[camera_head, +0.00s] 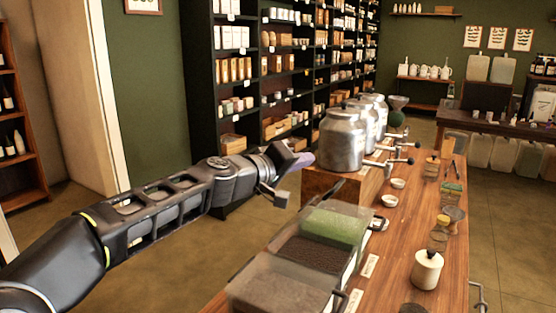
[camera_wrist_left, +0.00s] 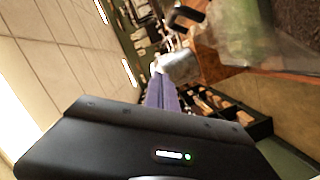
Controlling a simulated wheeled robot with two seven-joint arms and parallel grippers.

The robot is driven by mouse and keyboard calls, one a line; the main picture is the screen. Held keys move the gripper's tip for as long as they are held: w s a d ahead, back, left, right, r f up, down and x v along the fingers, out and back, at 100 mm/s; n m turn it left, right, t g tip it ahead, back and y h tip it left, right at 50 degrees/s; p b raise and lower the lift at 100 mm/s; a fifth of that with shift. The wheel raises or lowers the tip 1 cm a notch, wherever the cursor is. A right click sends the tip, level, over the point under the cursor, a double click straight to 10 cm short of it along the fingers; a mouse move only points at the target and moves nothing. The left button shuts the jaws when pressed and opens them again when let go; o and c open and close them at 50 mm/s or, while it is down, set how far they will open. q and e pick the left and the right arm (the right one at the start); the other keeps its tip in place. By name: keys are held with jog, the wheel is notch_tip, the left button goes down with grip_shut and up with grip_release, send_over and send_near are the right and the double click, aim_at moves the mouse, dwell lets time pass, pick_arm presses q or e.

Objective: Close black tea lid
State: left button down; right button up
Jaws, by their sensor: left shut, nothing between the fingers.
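A clear bin with several compartments (camera_head: 254,262) stands at the near left edge of the wooden counter. It holds green contents (camera_head: 338,227) at the far end, dark, blackish contents (camera_head: 308,253) in the middle and brown contents (camera_head: 283,290) nearest me. Translucent panels cover parts of it; I cannot tell which lid is open. The bin's green end also shows in the left wrist view (camera_wrist_left: 243,30). My left gripper (camera_head: 303,160) is shut and empty, beyond and above the bin, left of the metal canisters. Its purplish fingers show in the wrist view (camera_wrist_left: 162,93). My right gripper is not in view.
Metal canisters (camera_head: 343,140) with taps stand on a wooden block (camera_head: 325,185) close to my left gripper. Small bowls (camera_head: 397,184), jars and a cream lidded pot (camera_head: 427,270) stand along the counter (camera_head: 400,235). Dark shelves (camera_head: 240,75) rise behind. Air above the bin is clear.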

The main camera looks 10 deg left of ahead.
aim_at(334, 188)
pick_arm(q)
jog(key=s+d+f+m, duration=0.1)
jog(key=d, duration=0.1)
jog(key=s+d+f+m+p, duration=0.1)
jog(key=d, duration=0.1)
jog(key=s+d+f+m+p, duration=0.1)
jog(key=d, duration=0.2)
jog(key=shift+f+y, duration=0.15)
jog(key=shift+y, duration=0.25)
jog(key=s+d+f+m+y, duration=0.1)
jog(key=d+f, duration=0.3)
jog(key=f, duration=0.5)
jog(key=s+d+f+m+y, duration=0.1)
jog(key=d+f+m, duration=0.3)
jog(key=f, duration=0.5)
jog(key=shift+s+d, duration=0.35)
jog(key=shift+s, duration=0.3)
